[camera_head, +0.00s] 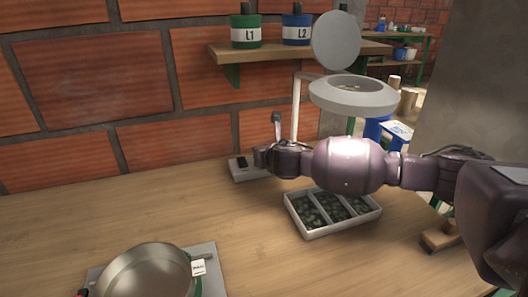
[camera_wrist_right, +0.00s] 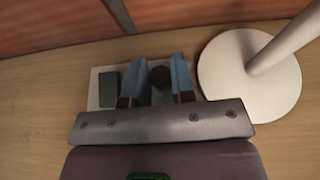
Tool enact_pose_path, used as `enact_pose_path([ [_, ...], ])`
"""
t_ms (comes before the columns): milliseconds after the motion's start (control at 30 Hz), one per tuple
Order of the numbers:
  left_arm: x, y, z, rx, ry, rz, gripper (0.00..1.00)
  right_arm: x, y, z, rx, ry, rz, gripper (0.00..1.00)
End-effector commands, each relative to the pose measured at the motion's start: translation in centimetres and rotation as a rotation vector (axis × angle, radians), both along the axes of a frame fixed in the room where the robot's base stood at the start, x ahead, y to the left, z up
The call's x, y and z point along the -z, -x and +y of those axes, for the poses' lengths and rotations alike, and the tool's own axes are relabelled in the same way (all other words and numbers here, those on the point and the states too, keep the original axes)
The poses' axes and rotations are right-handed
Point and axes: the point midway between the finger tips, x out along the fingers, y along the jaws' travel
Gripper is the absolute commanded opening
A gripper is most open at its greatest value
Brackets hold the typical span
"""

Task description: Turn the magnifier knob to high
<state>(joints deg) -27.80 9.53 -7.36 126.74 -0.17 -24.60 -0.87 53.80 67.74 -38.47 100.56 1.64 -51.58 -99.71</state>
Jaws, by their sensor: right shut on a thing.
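The magnifier (camera_head: 352,97) is a pale ring lens with a round lid (camera_head: 336,40) raised above it, on a white post at the back of the table. A small light control box (camera_head: 245,174) lies left of the post. My right gripper (camera_head: 262,157) reaches over it from the right. In the right wrist view the box (camera_wrist_right: 98,103) carries a dark rectangular part (camera_wrist_right: 110,88) at left and a round dark knob (camera_wrist_right: 160,76). My right gripper's blue-grey fingers (camera_wrist_right: 160,72) are shut on the knob, one at each side. The knob's setting cannot be read.
The magnifier's round white base (camera_wrist_right: 235,85) stands close right of the fingers. A divided tray (camera_head: 307,231) of dark pieces lies below my right arm. A metal pan (camera_head: 145,272) is at front left. A shelf (camera_head: 280,51) bears the L1 and L2 pots.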

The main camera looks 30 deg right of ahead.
Motion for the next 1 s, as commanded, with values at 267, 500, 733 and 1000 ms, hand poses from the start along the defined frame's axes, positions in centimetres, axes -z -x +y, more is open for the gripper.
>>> enact_pose_path([
  [267,-0.3,-0.1,0.0,-0.003,0.003,-0.004,0.00,-0.1,0.1,-0.1,-0.035,0.002,-0.001,0.00],
  [500,-0.8,-0.2,0.1,-0.014,0.013,-0.006,0.00,-0.4,0.0,-0.3,-0.162,0.003,-0.003,0.00],
  [733,-1.1,0.0,0.2,-0.019,0.014,-0.005,0.00,-0.3,0.0,-0.4,-0.355,0.005,-0.002,0.00],
  [1000,-0.6,0.7,0.2,-0.022,0.014,0.009,0.00,0.1,-0.1,-0.6,-0.590,0.005,0.003,0.00],
])
